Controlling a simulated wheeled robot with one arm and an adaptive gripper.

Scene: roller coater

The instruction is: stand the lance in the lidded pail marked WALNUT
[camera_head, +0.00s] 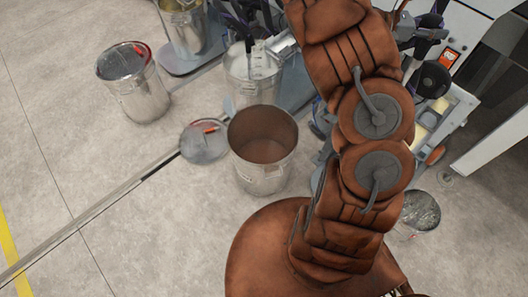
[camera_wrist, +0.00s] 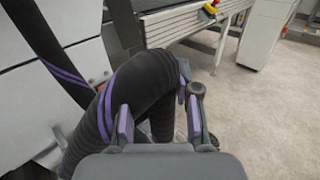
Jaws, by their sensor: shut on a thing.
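The black lance with its purple-striped hose (camera_wrist: 136,82) arches between the two fingers of my gripper (camera_wrist: 160,118) in the wrist view. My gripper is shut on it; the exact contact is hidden. In the head view the lance's dark upper part (camera_head: 248,42) shows above a pale pail with markings (camera_head: 250,82); its lower end is hidden. An open pail with a brown inside (camera_head: 262,145) stands in front, its lid (camera_head: 204,142) with a red handle flat on the floor beside it. A lidded pail (camera_head: 140,92) stands at left. I cannot read any names.
Another pail (camera_head: 185,28) stands on a grey platform at the back. A small pail of grey stuff (camera_head: 419,211) is at right, beside my arm. A machine (camera_head: 455,105) fills the right side. Floor at left is clear, crossed by a metal rail (camera_head: 95,222).

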